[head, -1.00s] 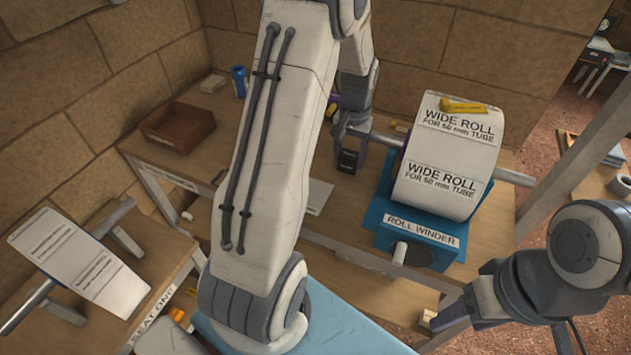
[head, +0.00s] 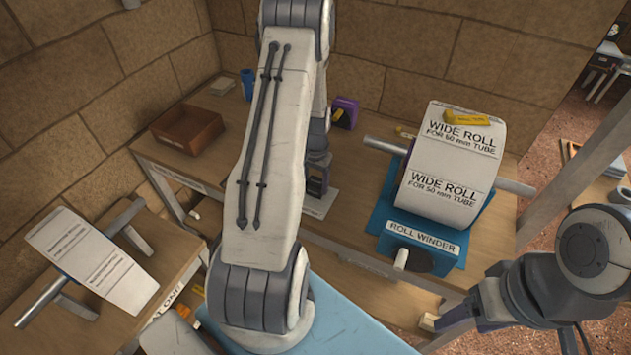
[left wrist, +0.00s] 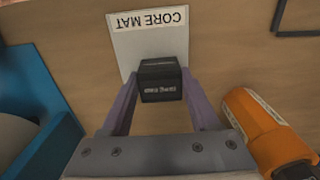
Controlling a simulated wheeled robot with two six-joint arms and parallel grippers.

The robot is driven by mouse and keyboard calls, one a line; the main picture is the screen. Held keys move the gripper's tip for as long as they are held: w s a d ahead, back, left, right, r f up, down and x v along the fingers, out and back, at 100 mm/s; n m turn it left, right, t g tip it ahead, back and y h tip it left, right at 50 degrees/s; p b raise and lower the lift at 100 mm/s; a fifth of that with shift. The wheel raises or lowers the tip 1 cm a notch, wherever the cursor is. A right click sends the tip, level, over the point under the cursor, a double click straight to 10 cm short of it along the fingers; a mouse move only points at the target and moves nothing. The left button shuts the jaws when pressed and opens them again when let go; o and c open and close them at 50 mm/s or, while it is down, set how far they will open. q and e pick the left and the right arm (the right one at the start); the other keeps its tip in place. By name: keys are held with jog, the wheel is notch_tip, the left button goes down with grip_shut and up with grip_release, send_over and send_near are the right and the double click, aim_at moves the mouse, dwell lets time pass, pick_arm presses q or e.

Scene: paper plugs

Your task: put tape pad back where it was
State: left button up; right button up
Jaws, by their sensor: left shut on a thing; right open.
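A small dark block with faint lettering, which I take for the tape pad (left wrist: 160,80), is between the fingertips of my left gripper (left wrist: 159,88), which is shut on it. In the left wrist view it overlaps the lower edge of a white sheet marked CORE MAT (left wrist: 150,43). I cannot tell whether the block touches the surface. My right gripper (head: 452,318) is low at the right, open, its fingertips partly hidden.
The blue roll winder (head: 420,238) with its wide white roll (head: 450,165) stands right of the mat. A brown tray (head: 187,130) is at back left. A purple-and-black item (head: 345,113) stands behind.

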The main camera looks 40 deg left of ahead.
aim_at(316, 183)
pick_arm(q)
jog(key=shift+f, duration=0.1)
jog(key=o, duration=1.2)
jog(key=shift+r, duration=0.25)
jog(key=shift+w+r, duration=0.1)
jog(key=shift+r, duration=0.2)
notch_tip(316, 183, up, 11)
jog(key=b, duration=0.1)
jog(key=shift+r+b, duration=0.15)
jog(key=shift+b, duration=0.15)
